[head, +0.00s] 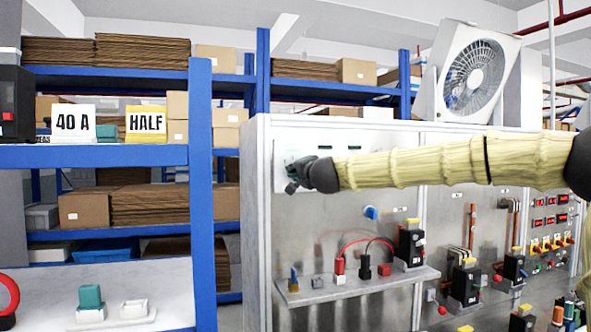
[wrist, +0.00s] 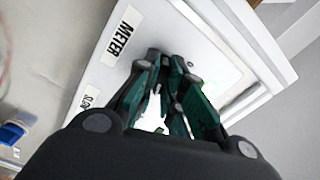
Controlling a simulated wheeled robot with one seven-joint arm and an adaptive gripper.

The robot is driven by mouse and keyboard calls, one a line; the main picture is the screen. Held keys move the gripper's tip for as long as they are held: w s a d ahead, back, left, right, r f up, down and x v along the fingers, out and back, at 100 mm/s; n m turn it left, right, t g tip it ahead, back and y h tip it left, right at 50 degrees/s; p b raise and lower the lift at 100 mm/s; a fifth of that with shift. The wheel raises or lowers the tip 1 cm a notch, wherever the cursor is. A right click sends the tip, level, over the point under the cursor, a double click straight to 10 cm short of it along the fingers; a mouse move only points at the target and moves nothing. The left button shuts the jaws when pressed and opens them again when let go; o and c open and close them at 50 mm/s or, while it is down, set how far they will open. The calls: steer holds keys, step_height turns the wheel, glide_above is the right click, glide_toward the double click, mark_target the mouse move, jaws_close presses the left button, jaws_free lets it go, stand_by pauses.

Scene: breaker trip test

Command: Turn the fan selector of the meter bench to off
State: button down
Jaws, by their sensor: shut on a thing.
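The meter bench (head: 354,282) is a grey metal panel in a white frame. My gripper (head: 292,187) is at its upper left, against a white framed plate (head: 284,152). In the wrist view my gripper (wrist: 166,108) has green finger pads drawn close together in front of that plate, beside a METER label (wrist: 121,42) and a partly hidden label that seems to read SLOW (wrist: 90,101). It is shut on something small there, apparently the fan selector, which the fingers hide. Its pointing direction cannot be read.
A white box fan (head: 475,70) stands on top of the bench. A blue knob (head: 371,212) is on the panel below my arm. A shelf (head: 357,284) with terminals and red and black leads juts out lower down. Blue racking (head: 203,200) with boxes stands at left.

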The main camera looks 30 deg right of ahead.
steer(key=shift+f, duration=0.1)
steer(key=shift+n, duration=2)
steer(key=shift+n, duration=1)
steer(key=shift+p, duration=0.4)
